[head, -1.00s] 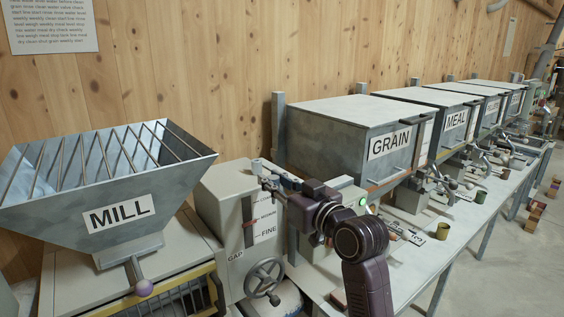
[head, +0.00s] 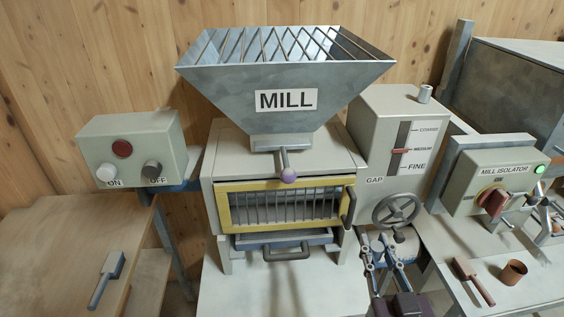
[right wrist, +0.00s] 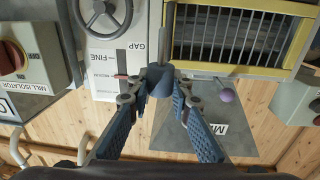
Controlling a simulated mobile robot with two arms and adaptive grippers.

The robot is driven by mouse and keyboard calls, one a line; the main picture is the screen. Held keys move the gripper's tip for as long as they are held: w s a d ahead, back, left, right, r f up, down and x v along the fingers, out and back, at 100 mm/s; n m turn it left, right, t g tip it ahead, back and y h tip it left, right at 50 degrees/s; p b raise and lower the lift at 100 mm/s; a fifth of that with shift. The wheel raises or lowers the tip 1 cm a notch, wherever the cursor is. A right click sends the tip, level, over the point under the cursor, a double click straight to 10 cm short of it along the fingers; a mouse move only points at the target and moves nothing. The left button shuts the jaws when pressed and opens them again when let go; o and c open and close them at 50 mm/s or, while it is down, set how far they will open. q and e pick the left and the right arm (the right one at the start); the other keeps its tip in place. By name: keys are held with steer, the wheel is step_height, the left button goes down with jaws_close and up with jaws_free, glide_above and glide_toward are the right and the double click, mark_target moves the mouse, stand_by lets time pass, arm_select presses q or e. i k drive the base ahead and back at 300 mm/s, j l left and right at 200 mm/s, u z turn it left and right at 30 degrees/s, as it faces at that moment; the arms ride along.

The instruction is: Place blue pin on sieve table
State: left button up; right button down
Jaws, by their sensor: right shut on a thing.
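My right gripper (head: 385,243) is low in front of the handwheel side of the mill. In the right wrist view its fingers (right wrist: 158,85) are shut on the blue pin (right wrist: 160,80), which has a thick blue head and a thin grey shaft. In the head view the pin is too small and covered to make out clearly. My left gripper is out of view. I cannot tell which surface is the sieve table.
The mill (head: 285,98) has a barred hopper and a yellow-framed guard (head: 285,205). The handwheel (head: 397,210) is close behind the gripper. A wooden bench (head: 60,240) at left holds a brush (head: 107,277). The isolator (head: 490,180) stands at right.

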mark_target(40, 297)
steer(key=j+u, duration=0.15)
steer(key=j, duration=0.65)
steer(key=j+u, duration=0.2)
steer(key=j, duration=0.65)
steer(key=j+u, duration=0.15)
steer(key=j, duration=0.65)
steer(key=i+j+u, duration=0.2)
steer(key=j, duration=0.6)
steer(key=k, duration=0.1)
